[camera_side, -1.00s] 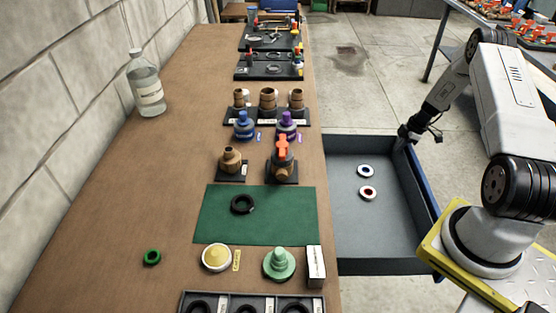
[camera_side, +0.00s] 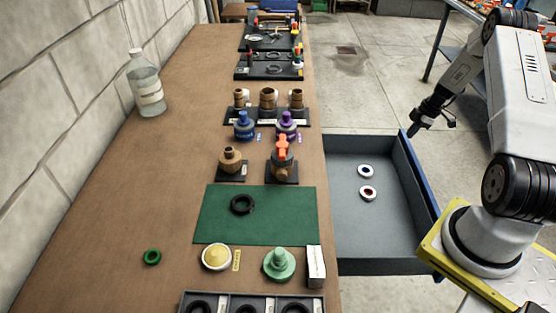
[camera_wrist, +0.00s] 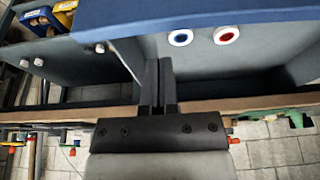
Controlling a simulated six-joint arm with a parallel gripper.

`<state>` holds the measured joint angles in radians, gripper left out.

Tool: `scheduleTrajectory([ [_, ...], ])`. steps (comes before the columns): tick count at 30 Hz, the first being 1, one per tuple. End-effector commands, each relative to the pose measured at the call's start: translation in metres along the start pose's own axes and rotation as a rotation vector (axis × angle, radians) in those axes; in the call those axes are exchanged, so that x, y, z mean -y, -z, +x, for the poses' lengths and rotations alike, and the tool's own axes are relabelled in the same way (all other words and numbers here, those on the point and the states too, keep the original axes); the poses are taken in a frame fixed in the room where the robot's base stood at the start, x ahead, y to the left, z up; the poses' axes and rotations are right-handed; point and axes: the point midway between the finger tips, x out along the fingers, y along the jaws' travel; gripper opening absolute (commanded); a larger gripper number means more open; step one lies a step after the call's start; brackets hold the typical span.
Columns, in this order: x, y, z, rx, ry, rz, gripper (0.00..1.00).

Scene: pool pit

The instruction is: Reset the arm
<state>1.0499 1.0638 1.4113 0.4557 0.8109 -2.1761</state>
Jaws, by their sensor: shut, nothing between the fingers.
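My gripper (camera_side: 414,128) is at the far right corner of the open drawer, above the level of its blue-edged wall. Its fingers are together and hold nothing; in the wrist view the shut fingers (camera_wrist: 158,85) point toward the drawer's outer side. The rest of my arm rises to the right of the drawer.
The open grey drawer (camera_side: 345,240) juts from the bench's right side and holds a blue-centred ring (camera_side: 366,165) and a red-centred ring (camera_side: 368,186). The wooden bench (camera_side: 110,200) bears a green mat (camera_side: 290,222), brass fittings, a clear bottle (camera_side: 147,85) and trays.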

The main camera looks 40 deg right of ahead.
Motion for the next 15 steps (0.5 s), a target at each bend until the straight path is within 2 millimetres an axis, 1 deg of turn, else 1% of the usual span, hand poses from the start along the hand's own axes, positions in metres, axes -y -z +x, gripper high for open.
scheduleTrajectory([
  [1,0.0,0.0,-0.008,0.001,-0.002,0.0,0.0],
  [6,0.0,0.0,-0.025,0.001,-0.001,0.0,0.0],
  [10,0.001,0.0,-0.031,0.0,0.002,0.001,0.0],
  [15,0.001,0.0,-0.032,0.0,0.002,0.001,0.0],
])
